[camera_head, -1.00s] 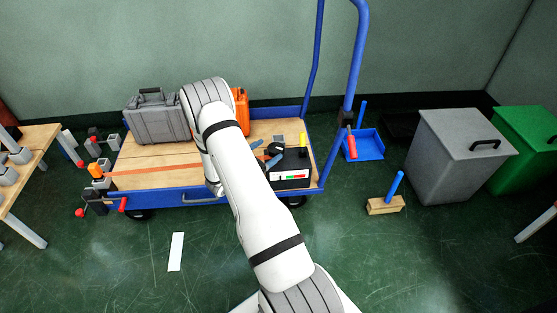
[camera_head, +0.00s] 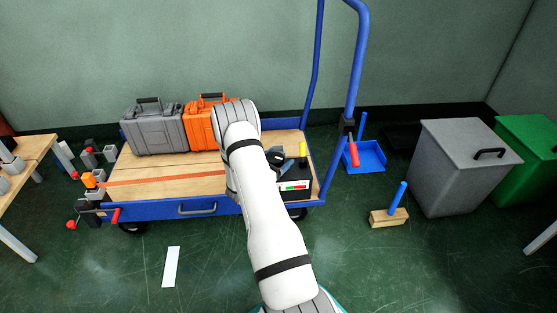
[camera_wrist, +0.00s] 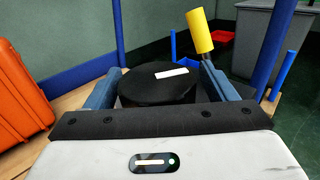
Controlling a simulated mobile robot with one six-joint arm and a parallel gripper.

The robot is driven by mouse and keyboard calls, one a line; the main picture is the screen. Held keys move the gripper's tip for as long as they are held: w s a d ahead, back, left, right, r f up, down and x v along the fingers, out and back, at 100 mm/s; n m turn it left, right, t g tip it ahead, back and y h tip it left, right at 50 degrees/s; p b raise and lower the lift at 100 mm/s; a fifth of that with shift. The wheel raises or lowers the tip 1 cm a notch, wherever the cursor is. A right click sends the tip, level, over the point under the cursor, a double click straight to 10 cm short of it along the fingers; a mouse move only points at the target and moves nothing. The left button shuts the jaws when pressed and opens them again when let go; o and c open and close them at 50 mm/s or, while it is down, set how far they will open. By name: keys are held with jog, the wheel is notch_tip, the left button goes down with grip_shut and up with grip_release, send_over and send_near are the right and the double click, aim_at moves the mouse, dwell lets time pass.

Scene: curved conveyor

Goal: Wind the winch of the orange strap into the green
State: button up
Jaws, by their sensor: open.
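The winch is a black box (camera_head: 297,193) at the right end of the cart, with a red, white and green gauge (camera_head: 295,186) on its front. I cannot make out the pointer. Its black round top (camera_wrist: 158,88) with a white mark and its yellow crank handle (camera_wrist: 200,32) show in the wrist view. The yellow handle (camera_head: 303,149) also shows in the head view. My gripper (camera_wrist: 162,72) is open, its blue fingers on either side of the round top, the right one close to the yellow handle. Contact cannot be told. The orange strap (camera_head: 165,178) lies flat across the deck, partly hidden by my arm.
A grey case (camera_head: 155,132) and an orange case (camera_head: 199,128) stand at the back of the cart deck (camera_head: 140,168). The cart's blue handle frame (camera_head: 355,75) rises close to the winch's right. A blue dustpan (camera_head: 366,157), a brush (camera_head: 390,215) and bins stand farther right.

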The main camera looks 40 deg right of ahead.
jog(key=shift+c, duration=0.5)
jog(key=c, duration=0.9)
jog(key=shift+s+d, duration=0.1)
jog(key=shift+d, duration=0.05)
jog(key=shift+f+g, duration=0.1)
jog(key=shift+g, duration=0.2)
jog(key=shift+a+m+g, duration=0.2)
jog(key=shift+m+g, duration=0.1)
jog(key=shift+m, duration=0.1)
jog(key=shift+s+m+g+b, duration=0.1)
jog(key=shift+m+g+b, duration=0.2)
jog(key=shift+g, duration=0.3)
jog(key=m+g, duration=0.1)
jog(key=g, duration=0.1)
jog(key=m+g+b, duration=0.1)
jog(key=m+g, duration=0.1)
jog(key=g, duration=0.1)
jog(key=m+g+b, duration=0.1)
jog(key=m+g, duration=0.1)
jog(key=shift+s+f+g+y, duration=0.2)
jog(key=shift+g+y, duration=0.1)
jog(key=shift+g, duration=0.1)
jog(key=shift+s+a+r+m+g+y, duration=0.1)
jog(key=shift+m+g+y, duration=0.8)
jog(key=shift+m+g, duration=0.4)
jog(key=shift+s+a+r+m+g+y, duration=0.1)
jog(key=shift+m+g+y, duration=0.85)
jog(key=shift+g, duration=0.95)
